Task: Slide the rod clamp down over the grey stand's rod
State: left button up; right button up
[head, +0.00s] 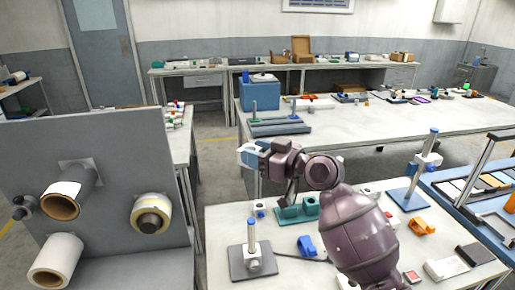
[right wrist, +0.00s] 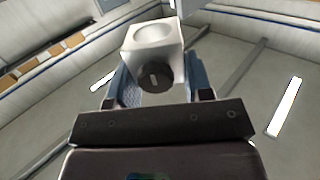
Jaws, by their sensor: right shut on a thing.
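The rod clamp (right wrist: 155,50) is a white block with a round hole and a dark knob. It sits between the blue-lined fingers of my right gripper (right wrist: 155,85) in the right wrist view. In the head view my right gripper (head: 252,156) is shut on it, with the clamp only partly visible. The grey stand (head: 238,262) is on the near table, with an upright blue-tipped rod (head: 252,237). In the head view the gripper appears above the rod tip and apart from it; the distance in depth is unclear. My left gripper is not in view.
A teal block (head: 298,213), a blue clamp (head: 306,246) and an orange clamp (head: 419,226) lie on the near table (head: 215,222). A blue-based stand (head: 405,200) with a tall rod is at right. A grey panel with reels (head: 120,135) rises at left.

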jog(key=shift+s+f+b, duration=0.1)
jog(key=shift+f+b, duration=0.3)
jog(key=shift+f, duration=0.45)
pick_arm(q)
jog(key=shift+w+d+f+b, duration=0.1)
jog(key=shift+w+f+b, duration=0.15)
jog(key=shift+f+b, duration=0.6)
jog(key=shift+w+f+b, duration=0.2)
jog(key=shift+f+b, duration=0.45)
jog(key=shift+b, duration=0.25)
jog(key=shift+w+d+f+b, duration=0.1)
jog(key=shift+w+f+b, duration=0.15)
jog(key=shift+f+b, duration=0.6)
pick_arm(e)
notch_tip(320, 180, down, 7)
jog(key=shift+r, duration=0.2)
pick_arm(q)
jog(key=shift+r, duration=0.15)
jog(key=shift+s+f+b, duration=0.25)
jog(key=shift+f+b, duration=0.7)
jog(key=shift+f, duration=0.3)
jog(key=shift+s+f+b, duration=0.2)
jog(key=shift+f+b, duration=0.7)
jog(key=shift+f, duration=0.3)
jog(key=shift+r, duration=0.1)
pick_arm(e)
notch_tip(320, 180, down, 5)
